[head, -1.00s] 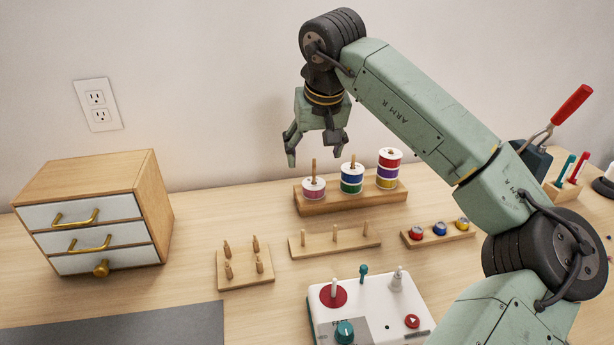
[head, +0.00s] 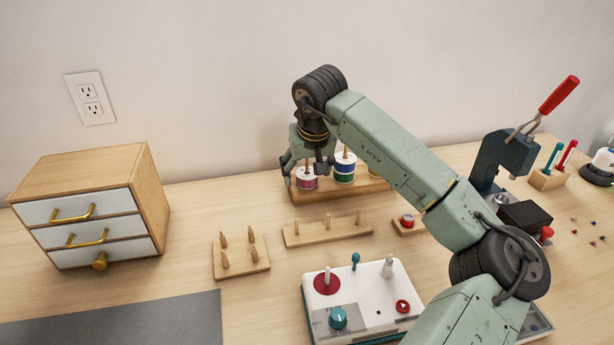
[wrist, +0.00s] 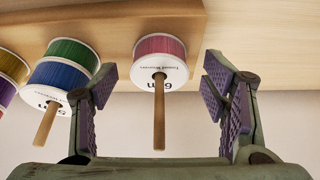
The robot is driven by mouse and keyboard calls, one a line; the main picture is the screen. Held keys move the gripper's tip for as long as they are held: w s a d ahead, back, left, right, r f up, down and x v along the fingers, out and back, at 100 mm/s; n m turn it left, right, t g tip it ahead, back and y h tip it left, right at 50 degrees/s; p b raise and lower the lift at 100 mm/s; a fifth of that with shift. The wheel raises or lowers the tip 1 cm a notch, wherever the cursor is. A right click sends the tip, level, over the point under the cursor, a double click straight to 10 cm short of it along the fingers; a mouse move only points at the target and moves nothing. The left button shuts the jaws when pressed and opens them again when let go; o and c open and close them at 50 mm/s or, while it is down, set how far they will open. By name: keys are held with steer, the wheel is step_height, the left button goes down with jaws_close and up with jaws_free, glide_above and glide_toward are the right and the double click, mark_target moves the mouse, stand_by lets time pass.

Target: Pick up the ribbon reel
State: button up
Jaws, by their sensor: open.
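A ribbon reel with pink ribbon and white flanges (head: 306,182) sits on a peg at the left end of a wooden stand (head: 322,194) at the back of the table. It also shows in the wrist view (wrist: 160,52), with its peg pointing between the fingers. My gripper (head: 308,176) is open above and around the peg, its fingertips close to the reel. In the wrist view, my gripper (wrist: 160,88) has one finger on each side, with nothing between the pads but the peg. A blue and green stack of reels (head: 344,167) stands beside it, close to one finger.
More reels (wrist: 10,72) stand at the stand's other end, hidden by my arm in the head view. A wooden peg rail (head: 326,232), a peg board (head: 240,256) and a white machine (head: 360,300) lie in front. A drawer cabinet (head: 90,205) stands left.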

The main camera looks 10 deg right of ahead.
steer(key=shift+c, duration=0.5)
steer(key=c, duration=1)
steer(key=shift+r, duration=0.15)
step_height(320, 180, up, 18)
steer(key=shift+f, duration=0.1)
steer(key=shift+d, duration=0.1)
